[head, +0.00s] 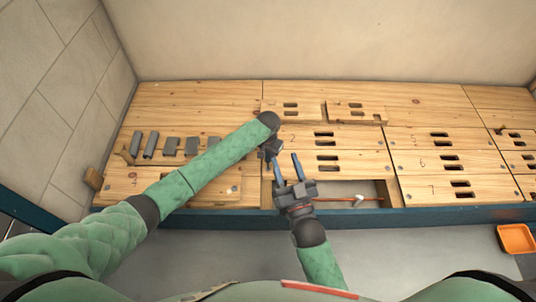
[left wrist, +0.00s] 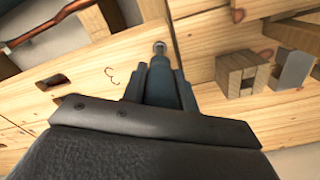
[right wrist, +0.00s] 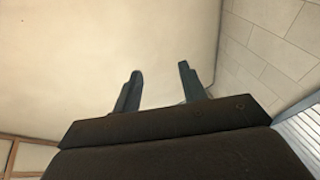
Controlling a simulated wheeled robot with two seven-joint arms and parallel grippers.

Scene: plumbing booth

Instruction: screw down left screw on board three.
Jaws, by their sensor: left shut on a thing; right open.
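Board three (head: 352,163) is a pale wooden panel with dark slots, right of my grippers in the head view. Its numeral and wood show in the left wrist view (left wrist: 95,95). My left gripper (head: 270,150) is at the left end of this board. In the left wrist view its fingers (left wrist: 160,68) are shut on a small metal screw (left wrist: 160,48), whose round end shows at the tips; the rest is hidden. My right gripper (head: 286,163) is open and empty just below the left one. Its spread fingers also show in the right wrist view (right wrist: 158,88), facing the wall.
An orange tray (head: 517,238) is at the right.

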